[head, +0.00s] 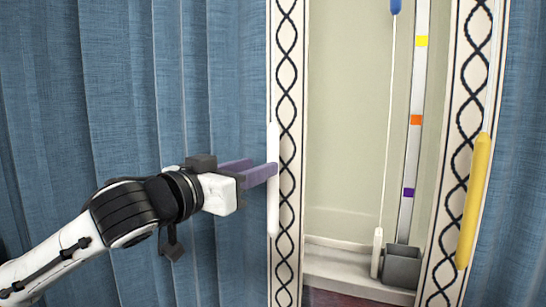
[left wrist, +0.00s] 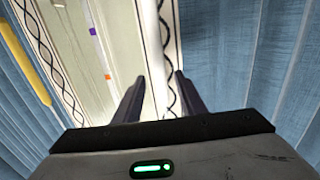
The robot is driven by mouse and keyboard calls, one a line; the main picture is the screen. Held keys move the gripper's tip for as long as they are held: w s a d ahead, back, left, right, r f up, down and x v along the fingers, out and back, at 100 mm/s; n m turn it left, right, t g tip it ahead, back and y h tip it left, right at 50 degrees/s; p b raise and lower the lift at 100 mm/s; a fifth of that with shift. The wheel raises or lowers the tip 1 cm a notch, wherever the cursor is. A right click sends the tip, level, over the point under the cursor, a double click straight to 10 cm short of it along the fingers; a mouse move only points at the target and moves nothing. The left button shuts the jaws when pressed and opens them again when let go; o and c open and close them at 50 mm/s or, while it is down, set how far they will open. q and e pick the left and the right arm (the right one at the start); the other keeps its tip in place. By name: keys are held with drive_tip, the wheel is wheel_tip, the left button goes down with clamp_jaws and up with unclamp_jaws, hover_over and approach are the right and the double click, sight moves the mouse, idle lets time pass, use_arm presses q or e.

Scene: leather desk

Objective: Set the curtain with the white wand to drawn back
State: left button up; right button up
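The blue curtain (head: 120,90) on the left has a cream border with a black twisted pattern (head: 288,90). The upright white wand (head: 273,215) hangs along that border's left edge. My left gripper (head: 272,171) reaches in from the left, its purple fingers at the wand's middle. In the left wrist view, the fingers of my left gripper (left wrist: 160,76) are apart, with the white wand (left wrist: 153,45) between them and some gap showing. My right gripper is not in view.
A second blue curtain (head: 522,200) at the right has a similar border and a yellow wand (head: 474,200). The opening between shows a thin cord with a white weight (head: 377,250), a strip with coloured marks (head: 412,150) and a grey box (head: 402,266) on a ledge.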

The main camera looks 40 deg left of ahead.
use_arm(q)
drive_tip(key=w+p, duration=0.2)
drive_tip(key=w, duration=0.4)
drive_tip(key=shift+w, duration=0.4)
drive_tip(key=shift+a, duration=0.1)
clamp_jaws()
